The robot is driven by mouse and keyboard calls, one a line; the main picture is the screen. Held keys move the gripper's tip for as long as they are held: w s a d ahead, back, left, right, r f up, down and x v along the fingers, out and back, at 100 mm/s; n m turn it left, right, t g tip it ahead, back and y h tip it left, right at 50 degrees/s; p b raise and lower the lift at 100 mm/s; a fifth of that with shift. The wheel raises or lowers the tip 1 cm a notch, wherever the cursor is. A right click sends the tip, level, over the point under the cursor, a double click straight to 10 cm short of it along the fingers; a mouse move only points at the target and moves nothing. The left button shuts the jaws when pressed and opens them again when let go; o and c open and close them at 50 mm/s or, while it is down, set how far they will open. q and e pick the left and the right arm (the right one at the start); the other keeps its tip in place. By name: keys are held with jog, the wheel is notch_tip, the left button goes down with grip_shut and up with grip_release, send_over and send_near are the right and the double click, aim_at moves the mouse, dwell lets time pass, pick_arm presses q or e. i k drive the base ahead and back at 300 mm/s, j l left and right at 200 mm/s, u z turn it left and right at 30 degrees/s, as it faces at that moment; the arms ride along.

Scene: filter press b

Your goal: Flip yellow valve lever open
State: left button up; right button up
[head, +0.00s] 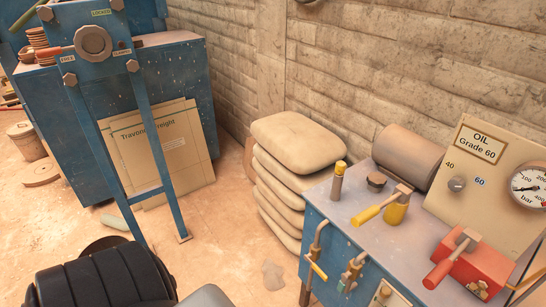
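A yellow-handled lever (376,208) lies across a yellow valve body (396,211) on top of the blue cabinet (342,207) at the right. Its handle points left and toward the front, roughly level. A second, smaller yellow lever (318,270) sits on a bent pipe at the cabinet's front face, slanting down to the right. I cannot tell from this view which one the task means, or whether either is open. Neither of my grippers shows in the head view.
A red block with a red-handled lever (440,272), a gauge (527,188) and an "OIL Grade 60" panel (482,147) are on the right. Stacked sacks (296,142) stand beside the cabinet. A blue press frame (152,142) stands left. Sandy floor between is mostly clear.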

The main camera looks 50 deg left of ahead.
aim_at(314, 266)
jog(key=u, duration=1)
